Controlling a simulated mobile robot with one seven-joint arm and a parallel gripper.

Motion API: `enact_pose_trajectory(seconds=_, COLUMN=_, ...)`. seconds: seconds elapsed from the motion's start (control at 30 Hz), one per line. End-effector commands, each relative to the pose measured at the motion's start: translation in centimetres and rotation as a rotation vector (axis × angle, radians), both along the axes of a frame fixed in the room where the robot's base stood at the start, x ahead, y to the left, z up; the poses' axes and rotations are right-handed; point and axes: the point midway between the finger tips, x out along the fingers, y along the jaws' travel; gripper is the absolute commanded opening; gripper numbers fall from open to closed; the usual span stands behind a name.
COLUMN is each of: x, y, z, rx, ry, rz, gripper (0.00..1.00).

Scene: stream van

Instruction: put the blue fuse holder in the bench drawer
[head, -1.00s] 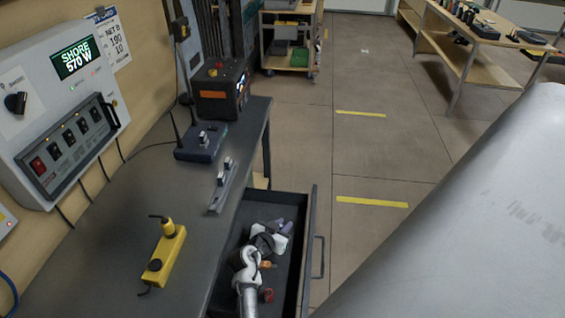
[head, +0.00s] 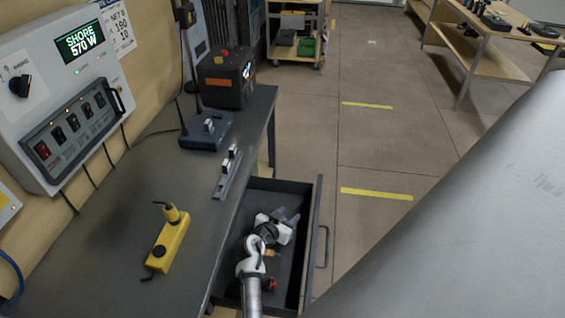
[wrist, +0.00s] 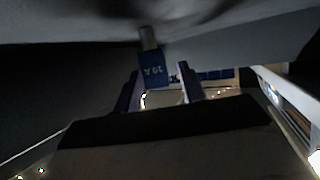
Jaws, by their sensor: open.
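The bench drawer (head: 312,240) is pulled out from under the right side of the grey bench. My gripper (head: 290,217) is over the drawer's inside, toward its far part, with its fingers apart. In the wrist view, a blue block with a pale upside-down label and a grey end, which looks like the blue fuse holder (wrist: 152,68), shows near the left finger of my gripper (wrist: 160,85). I cannot tell whether it touches that finger or what it rests on. In the head view I cannot make out the fuse holder; my gripper may hide it.
An orange item (head: 271,253) and a red item (head: 270,285) show beside my arm at the drawer. On the bench are a yellow box (head: 168,243), a grey rail with small blocks (head: 228,174) and a dark blue radio-like box (head: 206,132).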

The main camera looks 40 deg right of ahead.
Motion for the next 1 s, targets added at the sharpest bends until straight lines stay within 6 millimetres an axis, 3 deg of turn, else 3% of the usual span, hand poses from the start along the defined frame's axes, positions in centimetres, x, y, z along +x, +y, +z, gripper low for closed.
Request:
enact_pose_trajectory(seconds=0.2, x=0.0, y=0.0, z=1.9, rx=0.000, ry=0.001, rz=0.000, gripper=0.41)
enact_pose_trajectory(seconds=0.27, x=-0.3, y=1.2, z=1.3, rx=-0.002, ry=-0.001, rz=0.003, gripper=0.41)
enact_pose_trajectory(seconds=0.7, x=-2.8, y=8.7, z=4.6, rx=-0.001, ry=-0.001, rz=0.003, gripper=0.41)
enact_pose_trajectory(seconds=1.0, x=-3.4, y=10.6, z=5.7, rx=0.000, ry=0.000, rz=0.000, gripper=0.41)
